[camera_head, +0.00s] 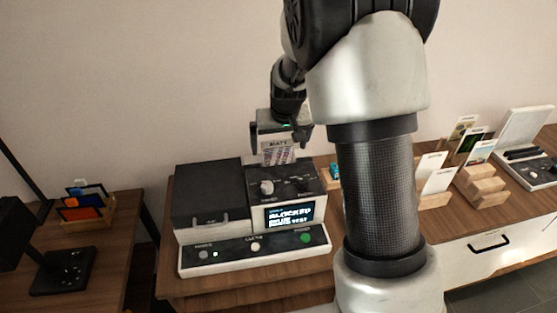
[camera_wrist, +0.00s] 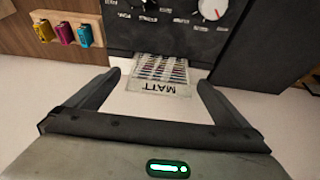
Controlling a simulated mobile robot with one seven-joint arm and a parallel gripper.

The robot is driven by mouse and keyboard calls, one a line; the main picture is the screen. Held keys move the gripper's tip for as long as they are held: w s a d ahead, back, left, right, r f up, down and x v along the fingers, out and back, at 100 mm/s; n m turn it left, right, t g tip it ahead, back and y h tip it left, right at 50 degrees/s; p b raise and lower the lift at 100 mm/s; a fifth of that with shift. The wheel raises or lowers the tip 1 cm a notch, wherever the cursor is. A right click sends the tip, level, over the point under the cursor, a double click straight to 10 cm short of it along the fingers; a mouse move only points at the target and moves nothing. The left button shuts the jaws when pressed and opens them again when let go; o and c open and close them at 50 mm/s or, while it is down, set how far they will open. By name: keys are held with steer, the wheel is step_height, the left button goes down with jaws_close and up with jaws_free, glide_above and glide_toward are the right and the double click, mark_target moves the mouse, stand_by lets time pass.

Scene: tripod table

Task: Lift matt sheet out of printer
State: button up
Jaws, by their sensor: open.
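The matt sheet (camera_head: 278,154) stands up out of the back of the printer (camera_head: 208,196), with its printed "MATT" label at the top. In the wrist view the sheet (camera_wrist: 160,72) shows rows of small coloured patches, and its lower part is hidden in the printer's dark body (camera_wrist: 180,38). My gripper (camera_head: 280,141) is above and behind the printer, pointing down at the sheet. In the wrist view my gripper (camera_wrist: 158,80) is open, with one finger on each side of the sheet and a clear gap to both.
The printer's display (camera_head: 290,214) reads "BLOCKED". Coloured cartridges (camera_wrist: 67,34) sit in a wooden holder beside the printer. Wooden card stands (camera_head: 480,187) and a grey device (camera_head: 536,170) are at the right. A separate desk (camera_head: 108,240) is at the left.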

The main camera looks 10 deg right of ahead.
mark_target(279, 149)
steer(key=x, duration=0.3)
steer(key=shift+f, duration=0.3)
steer(key=shift+c, duration=0.3)
steer(key=c, duration=1.1)
steer(key=shift+o, duration=0.2)
steer(key=shift+r, duration=0.1)
